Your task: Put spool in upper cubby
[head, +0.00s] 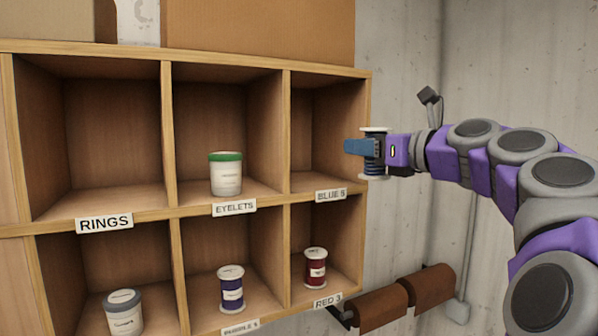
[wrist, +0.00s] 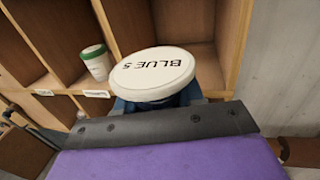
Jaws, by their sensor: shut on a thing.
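My gripper (head: 366,148) is shut on a blue spool (head: 374,168) with white end caps. The spool is upright, in front of the right edge of the shelf at the height of the upper right cubby (head: 318,125). That cubby is labelled "BLUE 5" (head: 330,195) and looks empty in the head view. In the wrist view the spool's white top (wrist: 154,73) reads "BLUE 5" and faces the camera, with the cubby behind it. The gripper's fingers are mostly hidden beneath the top in that view.
A white jar with a green lid (head: 226,174) stands in the "EYELETS" cubby. The "RINGS" cubby (head: 112,130) is empty. Below are a grey-lidded jar (head: 124,312), a purple spool (head: 232,289) and a red spool (head: 316,268). Brown rolls (head: 405,297) sit at lower right.

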